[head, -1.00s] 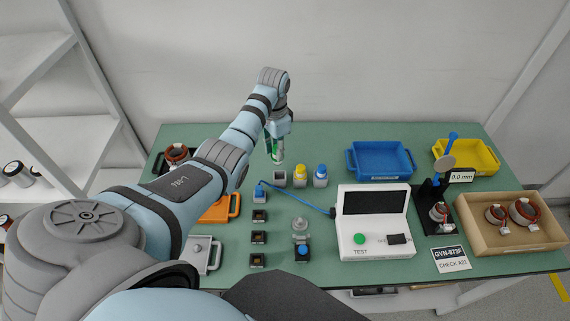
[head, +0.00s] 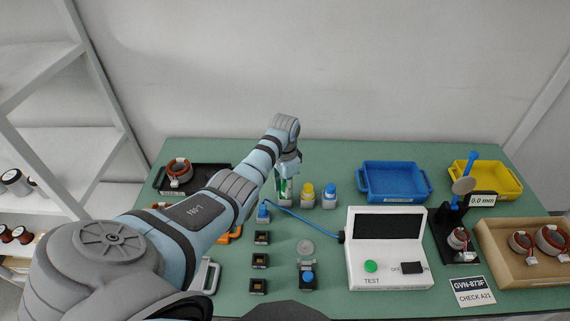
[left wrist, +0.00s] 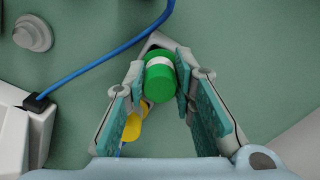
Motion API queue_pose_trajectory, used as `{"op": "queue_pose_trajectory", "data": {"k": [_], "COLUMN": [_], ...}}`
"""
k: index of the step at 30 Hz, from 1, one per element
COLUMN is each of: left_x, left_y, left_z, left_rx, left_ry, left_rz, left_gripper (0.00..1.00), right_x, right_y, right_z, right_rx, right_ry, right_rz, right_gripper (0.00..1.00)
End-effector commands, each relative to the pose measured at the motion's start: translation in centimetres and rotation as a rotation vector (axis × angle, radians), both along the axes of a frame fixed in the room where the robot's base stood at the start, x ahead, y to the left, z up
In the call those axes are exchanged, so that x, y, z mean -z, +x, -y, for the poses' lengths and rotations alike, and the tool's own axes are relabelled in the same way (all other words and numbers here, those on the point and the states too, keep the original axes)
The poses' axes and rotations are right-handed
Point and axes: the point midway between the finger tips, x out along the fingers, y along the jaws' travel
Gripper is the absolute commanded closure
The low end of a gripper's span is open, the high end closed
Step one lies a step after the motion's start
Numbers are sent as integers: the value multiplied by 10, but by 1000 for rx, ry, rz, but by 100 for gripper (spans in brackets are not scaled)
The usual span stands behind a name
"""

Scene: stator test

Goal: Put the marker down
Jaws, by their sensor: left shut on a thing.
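The green marker (head: 285,190) stands upright in the head view, at the left end of a row with a yellow-capped marker (head: 307,192) and a blue-capped one (head: 330,193). My left gripper (head: 284,180) is shut on it from above. In the left wrist view the green top with its white band (left wrist: 160,75) sits between the fingertips (left wrist: 163,82). The right gripper is not in view.
A blue cable (head: 300,217) runs to the white test box (head: 362,271). Blue (head: 396,196) and yellow (head: 490,197) trays stand at the back right. A black tray (head: 213,181) with a wound stator (head: 179,171) is at the back left.

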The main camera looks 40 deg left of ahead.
Motion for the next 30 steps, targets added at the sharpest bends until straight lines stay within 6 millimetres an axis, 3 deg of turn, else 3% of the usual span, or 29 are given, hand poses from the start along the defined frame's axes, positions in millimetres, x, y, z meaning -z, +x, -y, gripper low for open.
{"op": "queue_pose_trajectory", "data": {"k": [1, 4, 14, 17, 27, 30], "left_x": [1, 0, -4, -19, -109, -123], "left_y": [0, 0, 0, 1, 1, 1], "left_z": [0, 0, 0, -1, -1, -1], "left_rx": [0, 0, 0, 0, -1, -1], "left_ry": [0, 0, 0, 1, 1, 0], "left_rz": [0, 0, 0, 2, 3, 0], "left_gripper": [72, 56, 56, 56, 56, 56], "right_x": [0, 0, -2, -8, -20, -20], "right_y": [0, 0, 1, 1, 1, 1], "right_z": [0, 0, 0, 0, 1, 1], "right_rx": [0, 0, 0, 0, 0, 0], "right_ry": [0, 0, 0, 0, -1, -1], "right_rz": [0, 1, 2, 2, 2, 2], "right_gripper": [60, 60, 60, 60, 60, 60]}}
